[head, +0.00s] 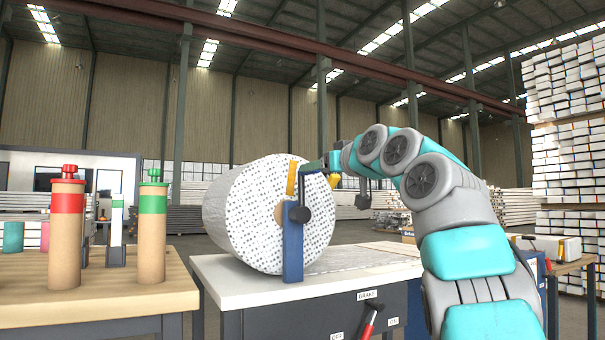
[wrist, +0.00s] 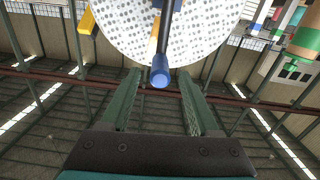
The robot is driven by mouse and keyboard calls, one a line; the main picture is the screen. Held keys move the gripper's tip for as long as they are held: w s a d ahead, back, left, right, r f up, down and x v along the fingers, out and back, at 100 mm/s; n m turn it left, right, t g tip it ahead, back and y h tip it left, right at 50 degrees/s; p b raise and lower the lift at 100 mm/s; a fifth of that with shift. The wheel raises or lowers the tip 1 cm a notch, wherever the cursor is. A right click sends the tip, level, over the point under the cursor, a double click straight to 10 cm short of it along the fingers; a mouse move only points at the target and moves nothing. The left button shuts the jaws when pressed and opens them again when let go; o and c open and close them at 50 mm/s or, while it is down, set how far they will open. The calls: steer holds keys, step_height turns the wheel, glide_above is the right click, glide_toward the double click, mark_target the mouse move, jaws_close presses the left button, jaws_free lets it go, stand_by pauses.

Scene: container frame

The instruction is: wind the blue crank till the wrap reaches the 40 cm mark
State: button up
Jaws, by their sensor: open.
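A large roll of white dotted wrap (head: 250,215) lies on its side on the bench. A blue upright post (head: 293,245) stands before its end face, with a dark round part and a yellow strip (head: 292,178) near its top. In the wrist view the blue crank handle (wrist: 160,72) points toward the camera, in front of the wrap's end face (wrist: 120,22). My gripper (head: 308,166) is by the top of the post in the head view. In the wrist view its green fingers (wrist: 160,74) are open, one on each side of the handle, with gaps. No 40 cm mark is readable.
A red-handled lever (head: 371,320) labelled BRAKE is on the bench front. A wooden table (head: 90,300) at left holds tan cylinders with red (head: 67,235) and green (head: 152,235) bands. Stacked white boards (head: 565,120) stand at right. The bench top (head: 375,262) right of the roll looks clear.

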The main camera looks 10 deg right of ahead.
steer(key=p+x, duration=0.5)
steer(key=x, duration=0.2)
steer(key=shift+w+r, duration=0.15)
steer(key=shift+w+a, duration=0.1)
steer(key=shift+w, duration=0.15)
steer(key=shift+c, duration=0.2)
jaws_close()
stand_by(1.0)
